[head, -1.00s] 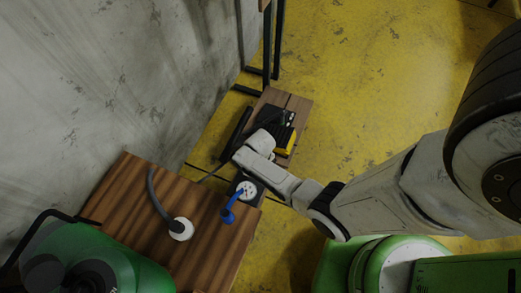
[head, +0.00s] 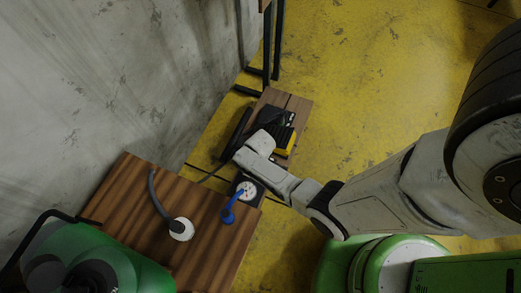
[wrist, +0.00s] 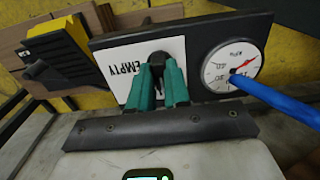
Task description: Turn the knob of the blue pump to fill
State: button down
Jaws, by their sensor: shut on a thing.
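In the wrist view a black panel (wrist: 110,42) carries a white plate lettered EMPTY (wrist: 124,67) and a round pressure gauge (wrist: 222,75) with a red needle. My gripper (wrist: 163,66) has two teal fingers closed together around a dark knob (wrist: 168,46) in front of the plate, beside the word EMPTY. The fingers hide part of the knob and plate. In the head view the gauge (head: 246,189) and blue tube (head: 229,213) show at the table's edge. My wrist hides the knob there.
A wooden table (head: 130,195) bears a white round fitting (head: 181,229) with a grey hose. A smaller wooden surface (head: 297,104) behind bears a black and yellow device (head: 284,140). A concrete wall (head: 120,75) stands at left. The yellow floor (head: 390,70) is open at upper right.

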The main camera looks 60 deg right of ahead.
jog(key=c, duration=1.1)
grip_release()
notch_tip(320, 180, up, 11)
jog(key=p, duration=0.2)
jog(key=shift+f+p, duration=0.1)
jog(key=shift+p, duration=0.2)
jog(key=shift+m+t, duration=0.5)
jog(key=s+a+r, duration=0.2)
jog(key=a+r, duration=0.1)
jog(key=r, duration=0.3)
jog(key=s+a+r, duration=0.3)
jog(key=r, duration=0.3)
jog(key=s+a+r, duration=0.3)
jog(key=r, duration=0.3)
jog(key=shift+a+r, duration=0.1)
jog(key=shift+r, duration=0.25)
